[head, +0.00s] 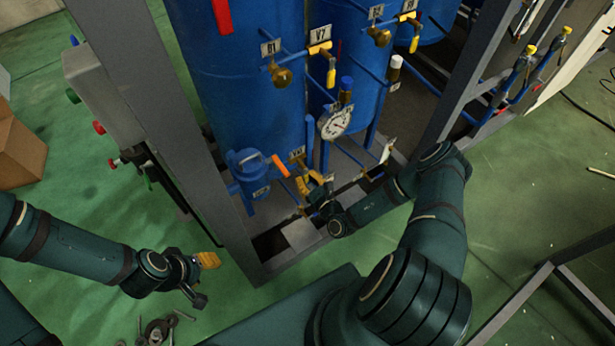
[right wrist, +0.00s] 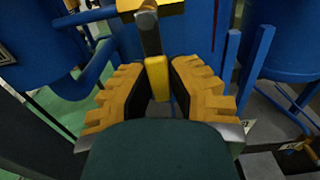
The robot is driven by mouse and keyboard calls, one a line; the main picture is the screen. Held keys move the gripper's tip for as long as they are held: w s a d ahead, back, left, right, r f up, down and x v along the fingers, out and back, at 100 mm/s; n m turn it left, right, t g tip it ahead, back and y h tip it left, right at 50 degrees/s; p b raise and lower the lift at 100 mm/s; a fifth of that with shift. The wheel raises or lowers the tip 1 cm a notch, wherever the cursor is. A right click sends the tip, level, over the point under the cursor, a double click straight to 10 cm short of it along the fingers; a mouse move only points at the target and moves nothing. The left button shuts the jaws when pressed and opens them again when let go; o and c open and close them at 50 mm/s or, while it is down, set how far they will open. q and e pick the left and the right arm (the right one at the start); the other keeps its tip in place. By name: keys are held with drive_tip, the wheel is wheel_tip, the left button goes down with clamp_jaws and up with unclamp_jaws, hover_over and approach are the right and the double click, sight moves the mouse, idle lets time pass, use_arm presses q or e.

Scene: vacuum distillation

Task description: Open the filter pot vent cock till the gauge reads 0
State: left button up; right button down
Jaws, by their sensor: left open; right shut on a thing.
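The filter pot (head: 250,172) is the small blue vessel low on the frame, left of my right gripper (head: 315,188). The round white gauge (head: 336,123) is above that gripper; its reading is too small to tell. In the right wrist view, my right gripper (right wrist: 160,92) has its ridged yellow pads on either side of a yellow lever (right wrist: 157,76), and it is shut on this lever. The lever's cock is mostly hidden in the head view. My left gripper (head: 204,280) is open and empty above the green floor at lower left.
Large blue tanks (head: 240,75) stand behind in a grey frame (head: 222,215), whose post rises between my two grippers. Other yellow-handled valves (head: 281,75) sit higher up. An orange lever (head: 280,165) is close to my right gripper. Loose metal parts (head: 158,330) lie on the floor.

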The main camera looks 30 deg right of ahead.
drive_tip(key=shift+a+r, duration=0.1)
idle(0.4)
drive_tip(key=c, duration=0.9)
unclamp_jaws()
drive_tip(key=s, duration=1.2)
drive_tip(key=shift+d, duration=0.45)
